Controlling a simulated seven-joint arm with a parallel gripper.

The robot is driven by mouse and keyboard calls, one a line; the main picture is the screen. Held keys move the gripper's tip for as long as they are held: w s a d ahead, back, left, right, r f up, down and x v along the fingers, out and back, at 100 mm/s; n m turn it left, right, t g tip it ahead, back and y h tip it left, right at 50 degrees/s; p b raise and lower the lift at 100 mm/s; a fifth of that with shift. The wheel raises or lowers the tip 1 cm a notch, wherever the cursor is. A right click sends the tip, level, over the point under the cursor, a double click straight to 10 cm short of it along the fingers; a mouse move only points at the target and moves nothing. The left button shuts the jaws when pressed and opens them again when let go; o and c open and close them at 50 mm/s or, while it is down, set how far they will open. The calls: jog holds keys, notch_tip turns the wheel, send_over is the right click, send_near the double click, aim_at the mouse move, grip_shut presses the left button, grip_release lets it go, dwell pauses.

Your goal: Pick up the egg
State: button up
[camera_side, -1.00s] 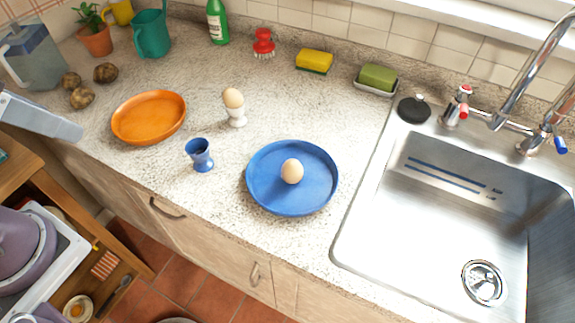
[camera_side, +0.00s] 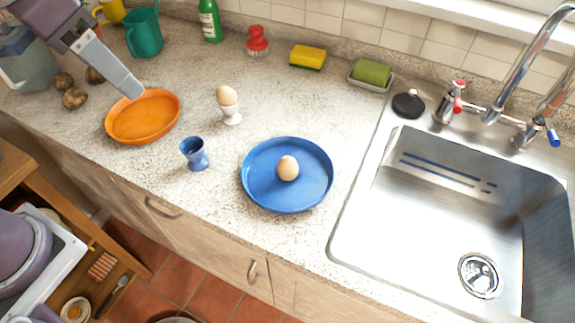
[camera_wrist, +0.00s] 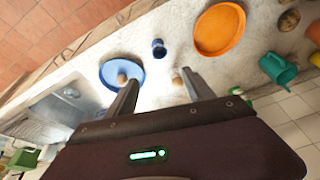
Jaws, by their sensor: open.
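One egg (camera_side: 288,168) rests on the blue plate (camera_side: 262,199) in the middle of the counter. It also shows in the wrist view (camera_wrist: 121,79), beside a finger. A second egg (camera_side: 228,95) sits upright in a white egg cup (camera_side: 231,118); in the wrist view (camera_wrist: 178,80) it lies between the fingers, farther off. My gripper (camera_side: 132,88) is above the back edge of the orange plate, well left of both eggs. In the wrist view my gripper (camera_wrist: 162,85) has its two fingers apart with nothing between them.
An empty blue egg cup (camera_side: 195,153) stands between the orange plate (camera_side: 143,122) and the blue plate. A sponge (camera_side: 308,57), red brush (camera_side: 257,42) and green soap (camera_side: 372,73) line the back. The sink (camera_side: 440,220) is at right.

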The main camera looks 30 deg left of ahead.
jog(key=w+d+f+m+g, duration=0.1)
jog(key=w+d+f+m, duration=0.1)
jog(key=w+d, duration=0.3)
jog(key=m+g+y, duration=0.1)
jog(key=m+g, duration=0.1)
jog(key=m, duration=0.1)
send_over(289, 160)
jog(key=s, duration=0.1)
jog(key=f, duration=1.4)
jog(key=shift+d+f, duration=0.15)
jog(key=shift+d, duration=0.1)
jog(key=f, duration=0.4)
jog(key=w+f, duration=0.1)
jog(key=f, duration=0.1)
jog(key=shift+a+f, duration=0.2)
jog(key=shift+a, duration=0.05)
jog(key=shift+f, duration=0.25)
jog(key=c, duration=0.9)
